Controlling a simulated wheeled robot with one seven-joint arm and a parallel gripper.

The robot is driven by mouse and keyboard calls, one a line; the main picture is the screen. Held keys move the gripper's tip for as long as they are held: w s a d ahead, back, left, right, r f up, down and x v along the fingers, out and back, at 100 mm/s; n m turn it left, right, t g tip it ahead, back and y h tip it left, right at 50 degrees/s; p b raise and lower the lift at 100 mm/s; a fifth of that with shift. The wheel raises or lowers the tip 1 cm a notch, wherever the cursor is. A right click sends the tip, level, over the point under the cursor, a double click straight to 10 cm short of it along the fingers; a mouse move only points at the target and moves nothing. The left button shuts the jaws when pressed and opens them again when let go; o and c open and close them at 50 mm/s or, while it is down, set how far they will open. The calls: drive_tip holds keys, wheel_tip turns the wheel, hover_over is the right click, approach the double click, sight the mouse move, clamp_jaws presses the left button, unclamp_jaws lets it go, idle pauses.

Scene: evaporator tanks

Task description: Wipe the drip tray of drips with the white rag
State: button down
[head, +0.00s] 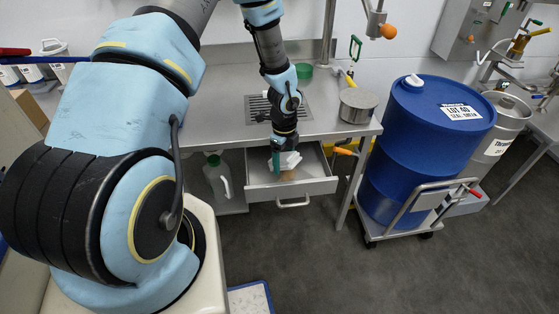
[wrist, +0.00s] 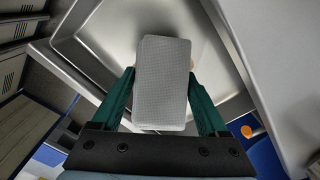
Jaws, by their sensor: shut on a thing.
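My gripper (head: 280,168) points down into an open steel drawer (head: 318,186) under the worktop. Its green fingers are shut on the white rag (head: 291,159). In the wrist view the rag (wrist: 162,85) looks like a pale grey folded rectangle between the fingers (wrist: 162,105), with the bare drawer bottom (wrist: 105,40) behind it. A slotted metal plate (head: 258,109) set in the worktop behind the arm looks like the drip tray. My arm covers part of it, and I cannot make out drips on it.
A small brown thing (head: 287,176) lies in the drawer below the rag. A steel pot (head: 357,105) stands at the worktop's right end, with a green round container (head: 303,70) farther back. A blue drum (head: 425,140) on a trolley stands right of the worktop. A jug (head: 217,178) stands below left.

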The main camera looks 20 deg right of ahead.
drive_tip(key=shift+s+d+r, duration=0.1)
drive_tip(key=shift+s+d, duration=0.1)
drive_tip(key=shift+d, duration=1.35)
drive_tip(key=shift+s+d+r, duration=0.1)
drive_tip(key=shift+s+d, duration=0.1)
drive_tip(key=shift+d, duration=1.3)
drive_tip(key=shift+s+a+r, duration=0.1)
drive_tip(key=shift+s+a, duration=0.05)
drive_tip(key=shift+s, duration=1.25)
drive_tip(key=shift+w+a+r+p, duration=0.1)
drive_tip(key=shift+w+a+p, duration=0.1)
drive_tip(key=shift+a, duration=1.45)
drive_tip(key=shift+w+a+r+p, duration=0.1)
drive_tip(key=shift+w+a+p, duration=0.15)
drive_tip(key=shift+a, duration=1.45)
drive_tip(key=shift+w+a+r+p, duration=0.1)
drive_tip(key=shift+w+a+p, duration=0.1)
drive_tip(key=shift+a, duration=1.45)
wheel_tip(320, 180, up, 6)
drive_tip(key=p, duration=0.5)
wheel_tip(320, 180, up, 3)
drive_tip(key=p, duration=0.3)
